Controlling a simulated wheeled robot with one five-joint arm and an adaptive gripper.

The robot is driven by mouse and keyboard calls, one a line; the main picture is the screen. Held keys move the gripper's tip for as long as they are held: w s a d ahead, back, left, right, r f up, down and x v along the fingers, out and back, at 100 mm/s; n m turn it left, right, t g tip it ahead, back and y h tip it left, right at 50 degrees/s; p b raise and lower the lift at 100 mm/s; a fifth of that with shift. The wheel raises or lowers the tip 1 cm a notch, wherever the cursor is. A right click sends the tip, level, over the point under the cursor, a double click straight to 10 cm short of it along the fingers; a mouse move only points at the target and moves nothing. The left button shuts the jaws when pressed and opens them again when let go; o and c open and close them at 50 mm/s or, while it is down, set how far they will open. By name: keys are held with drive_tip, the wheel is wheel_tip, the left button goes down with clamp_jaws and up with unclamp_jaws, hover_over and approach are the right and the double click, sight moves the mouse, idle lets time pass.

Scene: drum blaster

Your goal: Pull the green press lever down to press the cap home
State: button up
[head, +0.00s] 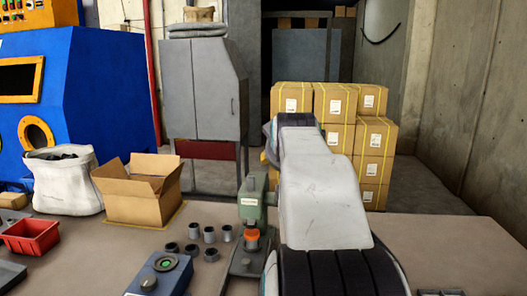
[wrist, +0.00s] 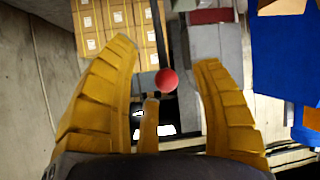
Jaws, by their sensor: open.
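The green press (head: 252,203) stands on the bench just left of my arm in the head view. An orange cap (head: 252,235) sits low on the press, under its head. How far down the cap is seated is too small to tell. In the wrist view a round red knob (wrist: 167,80) shows between the yellow fingers of my gripper (wrist: 168,54). The fingers are spread, with visible gaps on both sides of the knob. The knob looks like the lever's end, but the lever's shaft is not clear. In the head view my arm hides most of the gripper.
Several grey cylinders (head: 209,234) stand left of the press. An open carton (head: 137,203), white sack (head: 67,184) and red bin (head: 30,236) are farther left.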

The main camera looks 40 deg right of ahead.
drive_tip(key=shift+n+t+h, duration=0.5)
drive_tip(key=shift+t, duration=0.1)
drive_tip(key=shift+w+d+r+p, duration=0.15)
drive_tip(key=shift+w+d+p, duration=0.15)
drive_tip(key=shift+w+d, duration=1.15)
drive_tip(key=shift+w+d+r+p, duration=0.1)
drive_tip(key=shift+w+d+p, duration=0.2)
drive_tip(key=shift+w+d, duration=1.1)
drive_tip(key=shift+w+a, duration=0.1)
clamp_jaws()
